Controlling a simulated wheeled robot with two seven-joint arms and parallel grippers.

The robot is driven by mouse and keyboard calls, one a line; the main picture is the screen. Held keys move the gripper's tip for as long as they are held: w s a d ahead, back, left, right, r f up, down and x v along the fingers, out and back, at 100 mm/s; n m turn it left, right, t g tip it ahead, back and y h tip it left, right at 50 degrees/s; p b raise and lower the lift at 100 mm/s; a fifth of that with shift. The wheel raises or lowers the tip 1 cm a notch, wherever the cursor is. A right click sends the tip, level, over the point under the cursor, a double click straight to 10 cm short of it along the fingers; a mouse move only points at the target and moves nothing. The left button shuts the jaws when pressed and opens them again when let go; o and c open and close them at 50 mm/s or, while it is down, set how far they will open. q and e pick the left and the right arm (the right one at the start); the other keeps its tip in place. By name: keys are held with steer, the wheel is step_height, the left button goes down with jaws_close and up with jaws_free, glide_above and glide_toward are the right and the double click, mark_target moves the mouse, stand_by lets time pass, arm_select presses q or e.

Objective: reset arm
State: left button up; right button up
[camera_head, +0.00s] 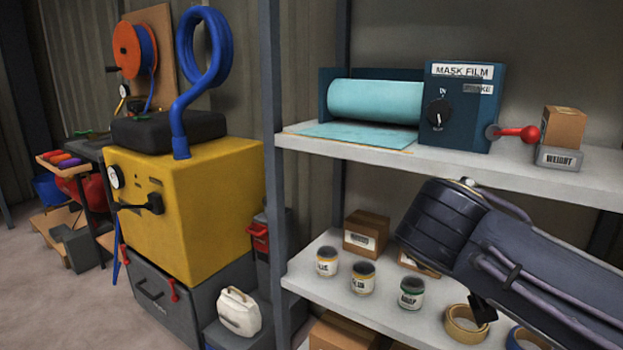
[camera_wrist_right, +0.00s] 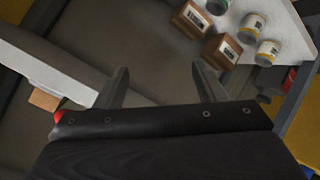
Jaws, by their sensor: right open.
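My right arm (camera_head: 500,255) reaches in from the right in the head view, in front of the shelf rack. Its gripper cannot be made out clearly there. In the right wrist view my right gripper (camera_wrist_right: 160,88) shows two fingers spread apart with nothing between them. Behind the fingers is a plain dark grey-brown surface. My left arm and gripper are not in view.
The upper shelf (camera_head: 460,172) bears a mask film machine (camera_head: 463,112) with a red-knobbed lever (camera_head: 520,133) and a weight (camera_head: 558,158). The lower shelf holds cans (camera_head: 362,279), boxes (camera_head: 367,233) and a tape roll (camera_head: 465,326). A yellow machine (camera_head: 195,205) stands left.

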steer(key=s+d+f+g+y, duration=0.3)
steer(key=s+d+f, duration=0.25)
steer(key=f, duration=0.45)
steer(key=s+a+f+m+g+y, duration=0.1)
steer(key=s+a+f+m+y, duration=0.15)
steer(key=s+f, duration=0.5)
steer(key=s+a+f+m+y, duration=0.1)
steer(key=s+a+f+y, duration=0.25)
steer(key=s+f, duration=0.4)
step_height(320, 180, up, 33)
steer(key=y+p, duration=0.1)
steer(key=p, duration=3.1)
steer(key=shift+s+a+p, duration=0.3)
steer(key=shift+s+p, duration=0.1)
steer(key=shift+s, duration=0.05)
steer(key=shift+f, duration=0.15)
